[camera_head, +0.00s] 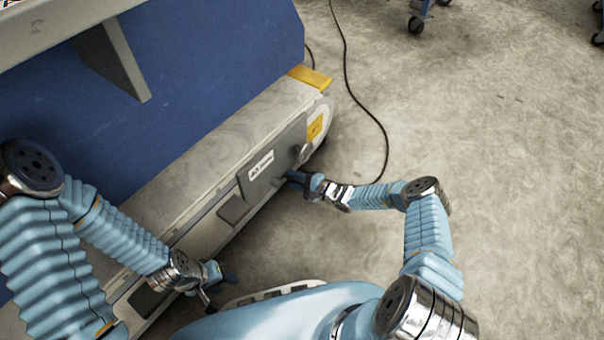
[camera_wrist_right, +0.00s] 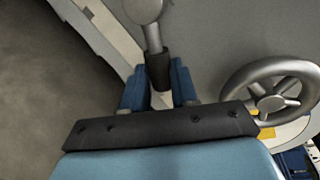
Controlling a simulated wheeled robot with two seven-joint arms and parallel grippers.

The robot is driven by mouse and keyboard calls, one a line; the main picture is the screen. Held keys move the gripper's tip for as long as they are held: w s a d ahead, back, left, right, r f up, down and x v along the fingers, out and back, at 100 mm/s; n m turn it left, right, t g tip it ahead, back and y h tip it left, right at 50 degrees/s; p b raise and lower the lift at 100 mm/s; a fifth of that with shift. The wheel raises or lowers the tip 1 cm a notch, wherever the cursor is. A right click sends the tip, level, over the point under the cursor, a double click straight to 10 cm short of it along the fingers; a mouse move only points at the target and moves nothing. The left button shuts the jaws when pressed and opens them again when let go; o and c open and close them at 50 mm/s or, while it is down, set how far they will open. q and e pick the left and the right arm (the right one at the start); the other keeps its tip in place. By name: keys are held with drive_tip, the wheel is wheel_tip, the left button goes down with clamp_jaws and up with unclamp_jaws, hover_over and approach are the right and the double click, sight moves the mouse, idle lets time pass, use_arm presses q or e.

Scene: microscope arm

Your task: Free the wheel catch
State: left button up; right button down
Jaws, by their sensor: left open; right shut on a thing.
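A metal lever with a dark grip (camera_wrist_right: 158,68) shows in the right wrist view, running down from a round hub (camera_wrist_right: 145,8) on a grey panel. My right gripper (camera_wrist_right: 159,88) has its two blue fingers on either side of the grip and is shut on it. In the head view my right gripper (camera_head: 294,178) is at the front of the machine's low base, and the lever there is too small to make out. A grey handwheel (camera_wrist_right: 275,92) stands right of the lever in the wrist view. My left gripper (camera_head: 213,280) is open and empty near the base's near end.
The long grey base (camera_head: 190,195) carries a white label plate (camera_head: 261,165) and yellow patches (camera_head: 316,127). A blue body (camera_head: 150,100) rises behind it. A black cable (camera_head: 352,95) lies on the floor (camera_head: 480,150), which is mostly clear to the right.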

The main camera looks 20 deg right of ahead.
drive_tip(key=shift+s+a+f+m+b, duration=0.1)
drive_tip(key=shift+f+m+b, duration=0.25)
drive_tip(key=shift+f, duration=0.05)
drive_tip(key=shift+s+a+f+m+b, duration=0.1)
drive_tip(key=shift+f+m+b, duration=0.25)
drive_tip(key=shift+f, duration=0.05)
drive_tip(key=shift+s+a+f+m+y+b, duration=0.2)
drive_tip(key=shift+f+m+y+b, duration=0.2)
drive_tip(key=shift+m+b, duration=0.4)
drive_tip(key=shift+s+a+f+m+b, duration=0.1)
drive_tip(key=shift+s+a+m+b, duration=0.1)
drive_tip(key=shift+m+b, duration=0.25)
drive_tip(key=c, duration=0.9)
unclamp_jaws()
drive_tip(key=shift+o, duration=0.2)
drive_tip(key=p+v, duration=0.2)
drive_tip(key=v, duration=1)
drive_tip(key=shift+d+p, duration=0.25)
drive_tip(key=shift+p, duration=0.05)
drive_tip(key=shift+s+d+r, duration=0.2)
drive_tip(key=shift+s+d, duration=0.25)
